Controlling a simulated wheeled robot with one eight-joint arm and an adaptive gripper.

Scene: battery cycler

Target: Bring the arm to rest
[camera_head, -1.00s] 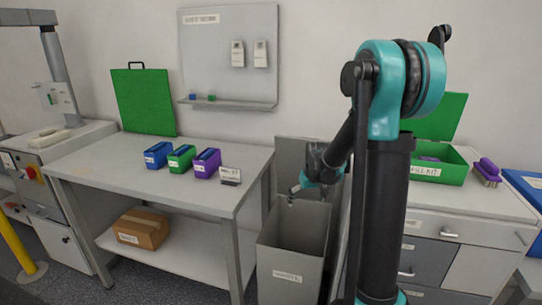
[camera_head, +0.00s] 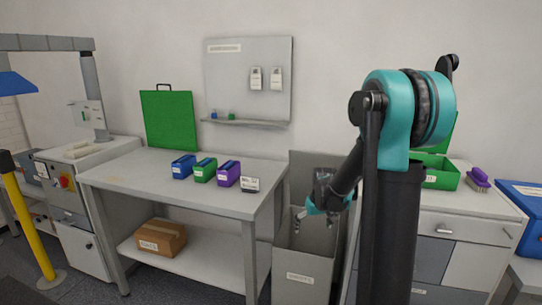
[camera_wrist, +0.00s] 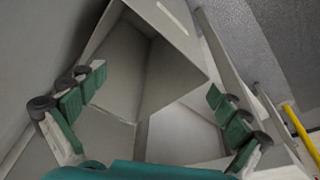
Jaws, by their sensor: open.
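My arm stands at the right of the head view, with its upper part raised and its forearm angled down to the left. My gripper (camera_head: 314,220) hangs in front of and above the grey bin (camera_head: 300,277). In the wrist view my gripper (camera_wrist: 157,105) is open, its two green-padded fingers spread wide with nothing between them. The open inside of the bin (camera_wrist: 120,70) shows beyond the fingers. Whether the fingertips are below the bin's rim is hard to tell.
A grey workbench (camera_head: 125,178) to the left bears blue (camera_head: 183,167), green (camera_head: 205,170) and purple (camera_head: 228,174) boxes. A cardboard box (camera_head: 160,238) lies on its lower shelf. A drawer cabinet (camera_head: 464,228) with a green case (camera_head: 440,172) stands right. A yellow post (camera_head: 30,228) stands far left.

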